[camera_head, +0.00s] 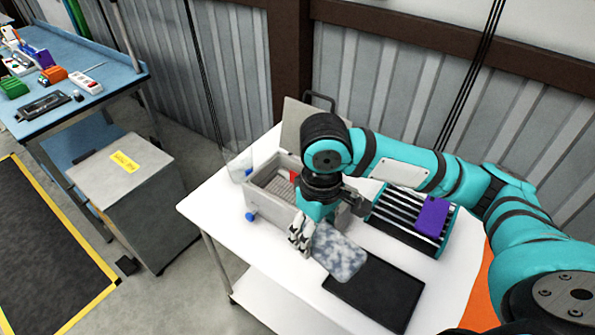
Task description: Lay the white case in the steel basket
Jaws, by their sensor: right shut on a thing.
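A flat white case with grey mottling (340,251) is held at its left edge by my right gripper (302,238), which is shut on it. The case is tilted and overlaps the back left edge of a black tray in the picture; I cannot tell whether it touches the table. A grey open-topped box (262,212), the likeliest steel basket, stands behind and left of the gripper. My right arm and gripper hide its right part. Something red shows inside it. My left gripper is not in view.
The black tray (375,291) lies on the white table (262,268). A slatted rack (398,212) with a purple item (433,216) stands at the back right. A raised panel (300,128) is behind the box. A blue workbench (62,78) and grey cabinet (127,190) stand left.

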